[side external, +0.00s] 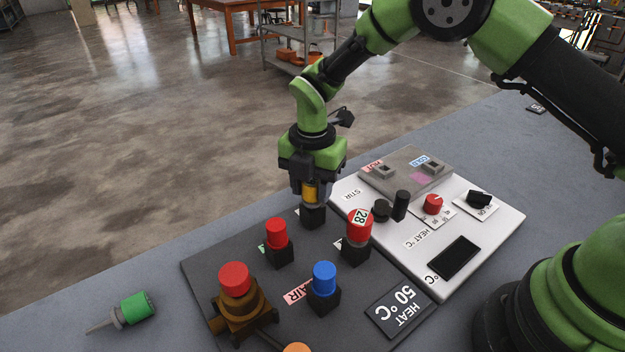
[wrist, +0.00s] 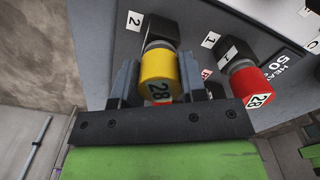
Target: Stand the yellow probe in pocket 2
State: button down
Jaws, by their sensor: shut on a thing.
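The yellow probe (side external: 310,191) is upright between the fingers of my gripper (side external: 311,198), which is shut on it. In the wrist view its yellow cap (wrist: 159,73), marked 28, sits between both fingers (wrist: 156,82). Its grey collar meets a black block (wrist: 163,29) beside a label 2 (wrist: 134,20). In the side view this block, pocket 2 (side external: 313,216), is directly below the cap. The probe's lower end is hidden, so I cannot tell how deep it sits.
A red probe marked 28 (side external: 358,223), another red one (side external: 276,233) and a blue one (side external: 323,276) stand nearby on the dark panel. A brass valve (side external: 243,305) is at front left. A green probe (side external: 133,307) lies on the table. A white control box (side external: 400,262) is right.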

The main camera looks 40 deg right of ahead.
jog(key=c, duration=0.6)
grip_release()
jog(key=shift+r, duration=0.1)
jog(key=shift+r, duration=2.45)
